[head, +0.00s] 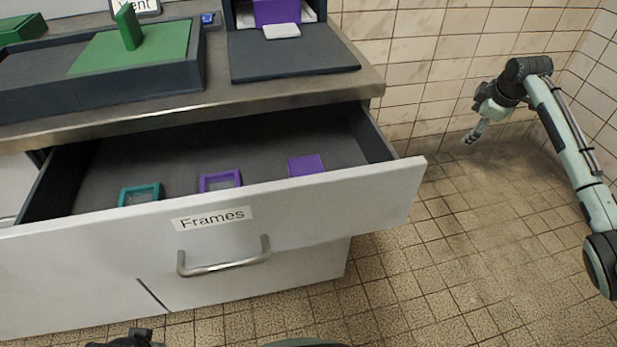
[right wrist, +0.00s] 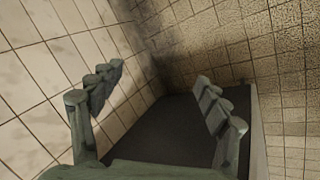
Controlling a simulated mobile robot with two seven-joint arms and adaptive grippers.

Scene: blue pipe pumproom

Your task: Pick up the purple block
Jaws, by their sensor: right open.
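A solid purple block (head: 306,165) lies in the open drawer, toward its right end and near the front panel. Another purple block-like thing (head: 276,11) sits in the dark holder on the counter, cut off by the top edge of the head view. My right gripper (head: 472,135) is open and empty, in the air to the right of the drawer and well apart from both purple things. Its spread fingers also show in the right wrist view (right wrist: 158,98), with nothing between them. My left gripper's fingers do not show.
The drawer (head: 330,215), labelled Frames, also holds a purple frame (head: 220,181) and a teal frame (head: 140,194). Its front panel and sides stand up around them. On the counter is a dark tray (head: 130,84) with a green block (head: 128,27). Tiled floor right of the drawer is clear.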

